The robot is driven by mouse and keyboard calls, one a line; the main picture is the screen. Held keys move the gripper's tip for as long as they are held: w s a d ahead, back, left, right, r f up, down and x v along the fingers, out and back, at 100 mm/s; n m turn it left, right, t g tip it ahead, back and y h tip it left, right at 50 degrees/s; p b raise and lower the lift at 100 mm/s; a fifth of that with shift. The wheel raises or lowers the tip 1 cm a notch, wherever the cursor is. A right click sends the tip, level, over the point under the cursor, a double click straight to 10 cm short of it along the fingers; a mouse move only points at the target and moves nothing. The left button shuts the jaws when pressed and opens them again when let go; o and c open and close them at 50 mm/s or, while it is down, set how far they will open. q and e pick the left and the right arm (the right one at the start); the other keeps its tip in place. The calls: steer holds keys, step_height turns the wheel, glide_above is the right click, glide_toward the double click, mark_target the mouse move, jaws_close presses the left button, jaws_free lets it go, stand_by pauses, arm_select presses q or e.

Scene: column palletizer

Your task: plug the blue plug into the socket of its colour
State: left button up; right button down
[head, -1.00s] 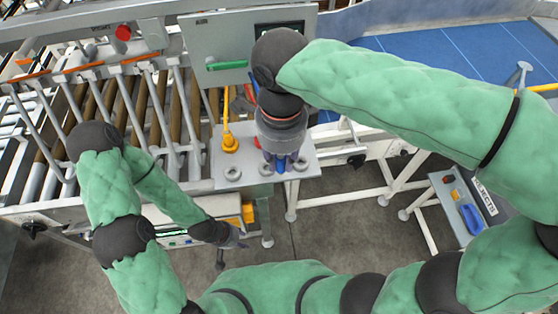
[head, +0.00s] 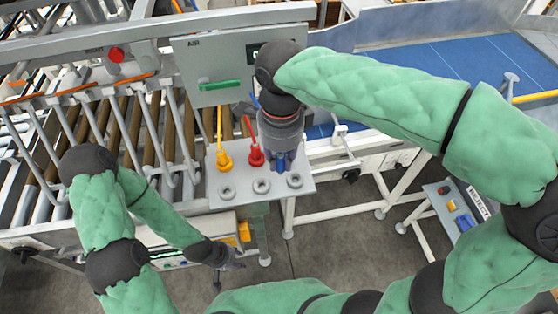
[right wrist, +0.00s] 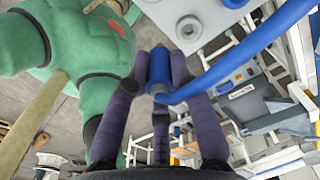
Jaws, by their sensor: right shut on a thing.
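The blue plug (right wrist: 158,72) is held between the fingers of my right gripper (right wrist: 160,62), and its blue cable (right wrist: 245,55) curves away to the right in the right wrist view. In the head view my right gripper (head: 281,163) points down over the back right part of a grey plate (head: 213,203) and partly hides the plug. Three grey ring-shaped sockets (head: 261,186) line the plate's front; no colour marks on them are readable. One socket (right wrist: 188,28) shows in the wrist view, apart from the plug. My left gripper (head: 230,261) hangs below the plate; its fingers are too small to read.
A yellow plug (head: 224,160) and a red plug (head: 256,156) stand on the plate left of my right gripper. A grey cabinet (head: 207,65) with a green handle is behind. The roller conveyor (head: 125,135) is left, a blue belt (head: 415,75) right.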

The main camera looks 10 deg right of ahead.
arm_select(q)
steer(key=shift+s+r+p, duration=0.25)
steer(key=shift+r+p, duration=0.25)
steer(key=shift+r, duration=0.05)
arm_select(e)
steer(key=w+d+f, duration=0.2)
steer(key=w, duration=0.3)
steer(key=w+d+f, duration=0.1)
steer(key=w+d, duration=0.1)
steer(key=w, duration=0.3)
steer(key=shift+w+f, duration=0.35)
steer(key=shift+f, duration=0.05)
stand_by(0.5)
arm_select(q)
steer(key=shift+s+f, duration=0.15)
arm_select(e)
steer(key=shift+d+f, duration=0.1)
steer(key=shift+f, duration=0.25)
arm_select(q)
steer(key=shift+s+b, duration=0.1)
steer(key=shift+b, duration=0.2)
arm_select(e)
steer(key=shift+d+f, duration=0.15)
steer(key=shift+f, duration=0.15)
